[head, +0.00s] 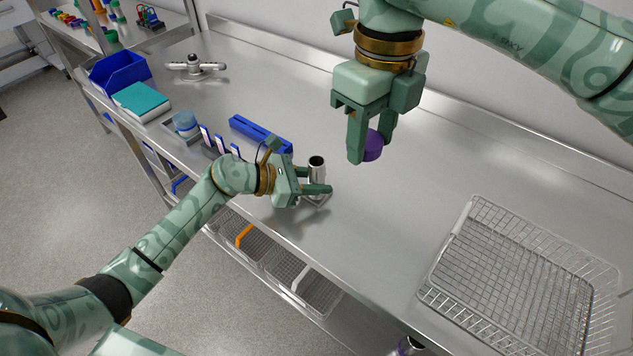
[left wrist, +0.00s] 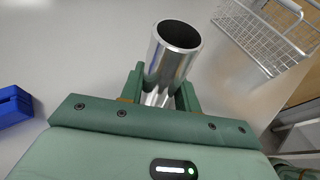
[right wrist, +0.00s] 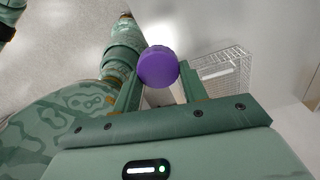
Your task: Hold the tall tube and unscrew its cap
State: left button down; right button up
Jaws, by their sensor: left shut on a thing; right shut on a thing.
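The tall tube (head: 317,170) is a shiny metal cylinder with an open, dark mouth, standing about upright over the steel bench. My left gripper (head: 318,190) is shut around it, and the left wrist view shows the tube (left wrist: 172,62) between the fingers (left wrist: 163,92). The cap (head: 373,146) is purple and round, apart from the tube. My right gripper (head: 371,150) is shut on the cap and holds it above the bench, up and to the right of the tube. The cap also shows in the right wrist view (right wrist: 158,67) between the fingers (right wrist: 158,88).
A wire basket (head: 470,262) stands at the right of the bench. The bench is bare between the tube and the basket.

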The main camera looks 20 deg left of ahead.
pick_arm(q)
jog(key=c, duration=1)
grip_release()
